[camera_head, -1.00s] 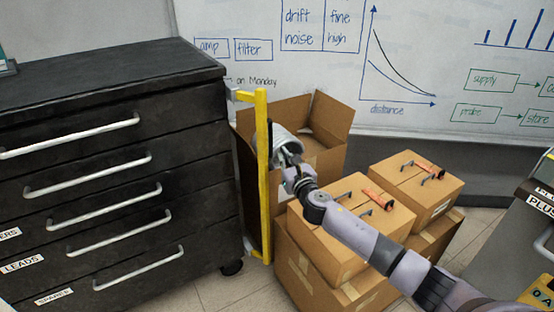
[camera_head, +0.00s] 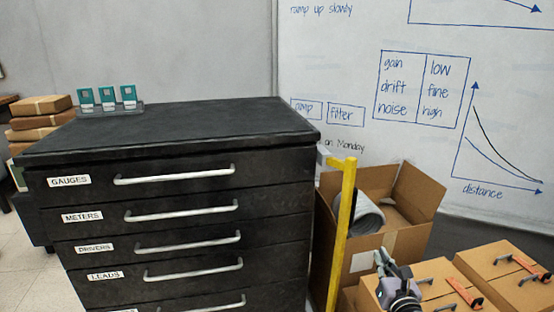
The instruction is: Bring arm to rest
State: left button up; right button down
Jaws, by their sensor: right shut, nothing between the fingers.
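My right gripper (camera_head: 383,262) shows at the bottom right, with its wrist below it at the picture's edge. It is shut and empty. In the open box lies a grey rolled thing (camera_head: 358,215), clear of the gripper in the picture. My left gripper is not in view.
A black drawer cabinet (camera_head: 190,125) with labelled, shut drawers fills the left and middle. A yellow upright bar (camera_head: 343,230) stands at its right side. Closed cardboard boxes (camera_head: 495,262) with handles are at the lower right. Three teal devices (camera_head: 108,97) stand on the cabinet.

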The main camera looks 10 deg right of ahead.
jog(key=s+a+f+m+g, duration=0.4)
jog(key=s+f+m+g, duration=0.2)
jog(key=s+f+m, duration=0.8)
jog(key=s+a+f+m+g, duration=0.4)
jog(key=s+f+m+g, duration=0.2)
jog(key=s+f+m, duration=0.75)
jog(key=s+a+f+m+g+y, duration=0.25)
jog(key=s+a+f+m, duration=0.2)
jog(key=s+f, duration=0.25)
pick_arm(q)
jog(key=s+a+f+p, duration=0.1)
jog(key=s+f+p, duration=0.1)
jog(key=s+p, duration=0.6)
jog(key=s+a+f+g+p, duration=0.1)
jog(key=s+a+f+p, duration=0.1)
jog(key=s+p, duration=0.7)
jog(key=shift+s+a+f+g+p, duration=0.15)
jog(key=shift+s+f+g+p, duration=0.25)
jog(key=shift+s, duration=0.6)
pick_arm(e)
jog(key=s+d+f+g, duration=0.1)
jog(key=s+f, duration=0.1)
jog(key=s, duration=0.7)
jog(key=s+d+f+n+g, duration=0.1)
jog(key=s+f, duration=0.1)
jog(key=s, duration=0.7)
jog(key=shift+s+d+f+h, duration=0.2)
jog(key=shift+s+f+h, duration=0.1)
jog(key=shift+h, duration=0.15)
